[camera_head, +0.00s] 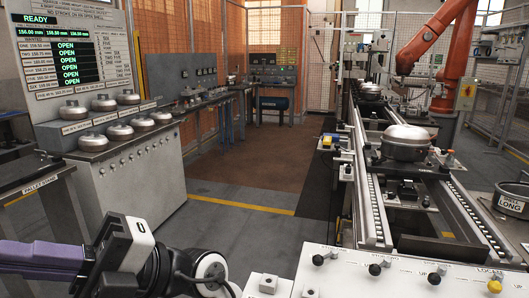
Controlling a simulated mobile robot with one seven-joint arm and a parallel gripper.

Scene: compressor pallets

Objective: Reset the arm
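My arm shows at the bottom left, with a purple link and a black and white joint (122,245). A round white and black part (211,268) of the arm lies to its right, at the bottom edge, left of the white control panel (365,275). My gripper's fingers do not show in this view, so what they hold cannot be seen.
A conveyor (372,190) on the right carries a silver compressor (406,142). An orange robot arm (425,40) stands behind it. A grey bench (135,175) with several compressor domes and a READY display (60,45) stands left. The middle floor (240,205) is clear.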

